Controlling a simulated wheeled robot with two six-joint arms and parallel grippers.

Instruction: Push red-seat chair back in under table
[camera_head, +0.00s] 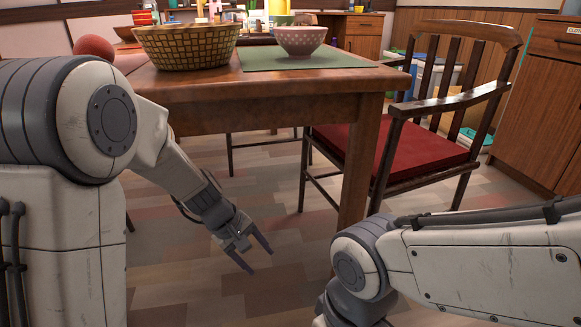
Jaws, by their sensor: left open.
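The red-seat chair (407,154) has a dark wooden frame and slatted back, and stands at the right side of the wooden table (280,90). Part of its seat lies behind the table's near leg; the backrest and armrests stand clear to the right. My left gripper (252,260) is open and empty, low over the floor in front of the table, left of the near leg and apart from the chair. My right arm comes in at the lower right, in front of the chair; its gripper is outside the picture.
A woven basket (187,47) and a patterned bowl (300,41) on a green mat (318,58) stand on the table. A red ball-shaped thing (94,47) shows at left. The near table leg (357,165) stands between my arms. Wooden cabinets (541,110) are at right.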

